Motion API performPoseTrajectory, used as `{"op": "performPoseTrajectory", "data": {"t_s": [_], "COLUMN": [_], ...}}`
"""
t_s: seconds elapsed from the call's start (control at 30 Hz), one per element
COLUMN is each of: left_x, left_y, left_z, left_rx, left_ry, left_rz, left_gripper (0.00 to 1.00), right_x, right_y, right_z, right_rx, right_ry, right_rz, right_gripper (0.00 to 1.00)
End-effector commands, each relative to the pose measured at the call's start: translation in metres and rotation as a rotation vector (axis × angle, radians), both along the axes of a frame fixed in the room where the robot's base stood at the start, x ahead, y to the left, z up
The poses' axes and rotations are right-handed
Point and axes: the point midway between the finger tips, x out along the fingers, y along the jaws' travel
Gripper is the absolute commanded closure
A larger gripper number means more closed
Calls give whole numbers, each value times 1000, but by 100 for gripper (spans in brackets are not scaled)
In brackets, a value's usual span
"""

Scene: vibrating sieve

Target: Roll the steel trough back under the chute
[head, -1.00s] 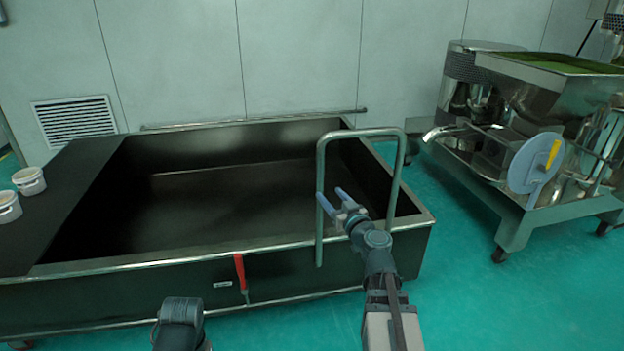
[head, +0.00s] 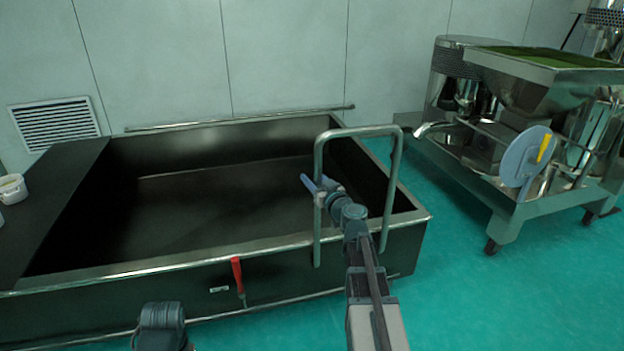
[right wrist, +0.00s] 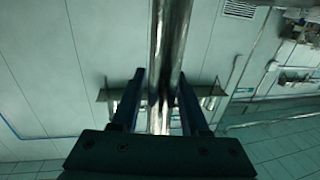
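The steel trough (head: 180,261) is a large dark open box on the floor, empty inside. A round-bar handle (head: 352,131) rises as an arch at its right end. My right gripper (head: 318,186) is at the near post of this handle. In the right wrist view the handle bar (right wrist: 164,60) runs between the two fingers of my right gripper (right wrist: 161,103). The fingers stand apart, with a visible gap between the left finger and the bar. The sieve machine at right has a small steel spout (head: 432,130) facing the trough. My left gripper is out of view.
The sieve machine's wheeled frame (head: 520,218) stands right of the trough, with green floor (head: 480,300) between and in front. A red lever (head: 238,274) hangs on the trough's front. A white tub (head: 13,188) stands at far left. A wall is behind.

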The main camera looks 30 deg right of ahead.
Motion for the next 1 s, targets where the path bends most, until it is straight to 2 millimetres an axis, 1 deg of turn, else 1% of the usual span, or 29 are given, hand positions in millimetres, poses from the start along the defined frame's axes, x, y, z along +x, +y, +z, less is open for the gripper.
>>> {"op": "performPoseTrajectory", "data": {"t_s": [0.03, 0.17, 0.2, 0.23, 1.0], "left_x": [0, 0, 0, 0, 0], "left_y": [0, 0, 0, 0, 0], "left_z": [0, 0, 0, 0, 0], "left_rx": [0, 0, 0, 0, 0], "left_ry": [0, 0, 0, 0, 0], "left_rz": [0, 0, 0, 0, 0], "left_gripper": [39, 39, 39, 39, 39], "right_x": [0, 0, 0, 0, 0], "right_y": [0, 0, 0, 0, 0], "right_z": [0, 0, 0, 0, 0], "right_rx": [0, 0, 0, 0, 0], "right_ry": [0, 0, 0, 0, 0], "right_rz": [0, 0, 0, 0, 1], "right_gripper": [66, 90, 97, 100, 100]}}
